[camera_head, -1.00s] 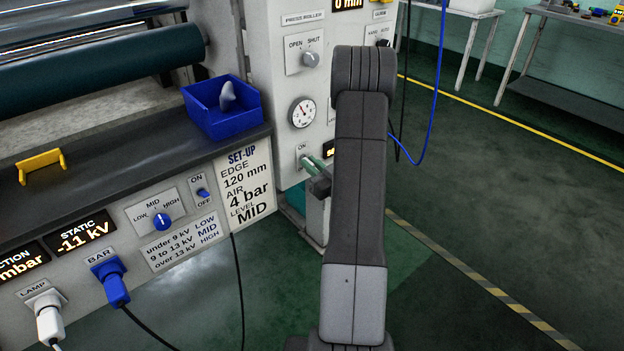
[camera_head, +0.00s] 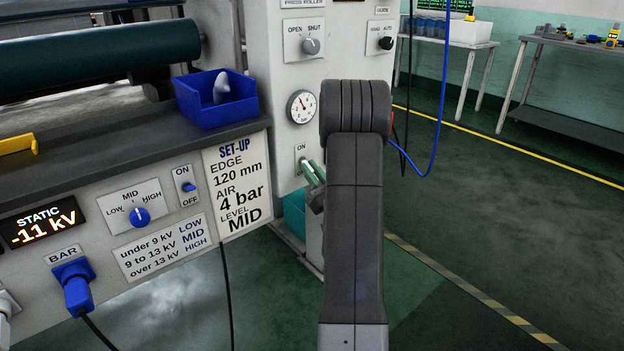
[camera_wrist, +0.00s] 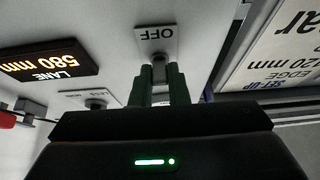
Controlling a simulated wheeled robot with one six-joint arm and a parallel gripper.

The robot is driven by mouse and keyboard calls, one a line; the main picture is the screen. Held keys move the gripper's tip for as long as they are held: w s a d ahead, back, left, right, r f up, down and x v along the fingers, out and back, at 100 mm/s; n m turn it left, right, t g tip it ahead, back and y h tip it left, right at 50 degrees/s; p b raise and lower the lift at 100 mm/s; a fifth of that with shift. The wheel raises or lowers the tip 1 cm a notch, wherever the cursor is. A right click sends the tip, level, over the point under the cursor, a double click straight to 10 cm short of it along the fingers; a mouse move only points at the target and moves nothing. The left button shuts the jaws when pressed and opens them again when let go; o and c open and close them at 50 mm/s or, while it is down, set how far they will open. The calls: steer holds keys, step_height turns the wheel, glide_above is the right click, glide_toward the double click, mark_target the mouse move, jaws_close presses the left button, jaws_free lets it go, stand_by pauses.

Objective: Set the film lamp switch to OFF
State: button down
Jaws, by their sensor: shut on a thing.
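A toggle switch on a small plate (camera_head: 301,153) marked ON at its top is on the white machine column, below the round gauge. My gripper (camera_head: 313,173), with green fingers, is at this switch in the head view; my arm stands to its right. In the wrist view, which is upside down, the plate (camera_wrist: 155,36) shows its OFF label. The switch's metal lever (camera_wrist: 159,62) shows at the tips of my fingers (camera_wrist: 159,80), which are shut on it. The fingers hide much of the lever, so I cannot tell its setting. No lamp name is readable on this plate.
A second ON/OFF switch (camera_head: 188,186), blue, is on the bench front. A blue bin (camera_head: 216,103) sits on the bench top. A LANE display (camera_wrist: 50,63) and a small knob (camera_wrist: 96,103) are near my gripper. A blue cable (camera_head: 436,130) hangs right of my arm.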

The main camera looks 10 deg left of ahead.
stand_by(0.5)
steer(key=c, duration=1.4)
jaws_free()
steer(key=b+v, duration=0.3)
steer(key=v, duration=1)
steer(key=shift+s+d+f+b, duration=0.15)
steer(key=shift+d+f+b, duration=0.15)
steer(key=shift+b, duration=0.1)
steer(key=shift+r, duration=0.1)
